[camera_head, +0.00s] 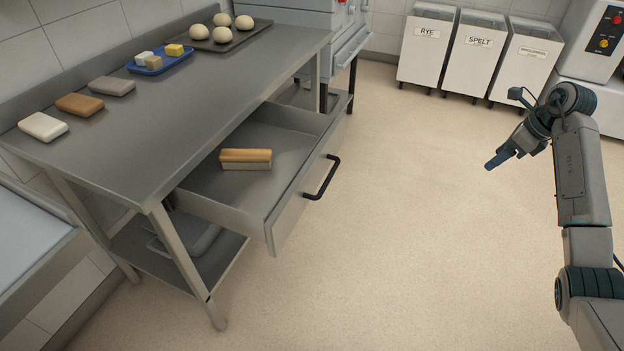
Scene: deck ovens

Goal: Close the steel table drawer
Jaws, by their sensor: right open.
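The steel table (215,90) stands at the left in the head view. Its drawer (290,208) is pulled far out toward the right. A black bar handle (323,178) is on the drawer front. A wood-topped scraper or brush (246,159) lies inside the drawer. My right gripper (492,164) is open and empty, held over the floor well to the right of the handle, touching nothing. My left gripper is not in view.
On the table top are a white block (43,127), a brown one (80,105), a grey one (113,86), a blue tray (139,68) and a dark tray (246,38) with several dough balls. Flour bins, including RYE (425,55), stand at the back. Floor (400,250) right of the drawer is clear.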

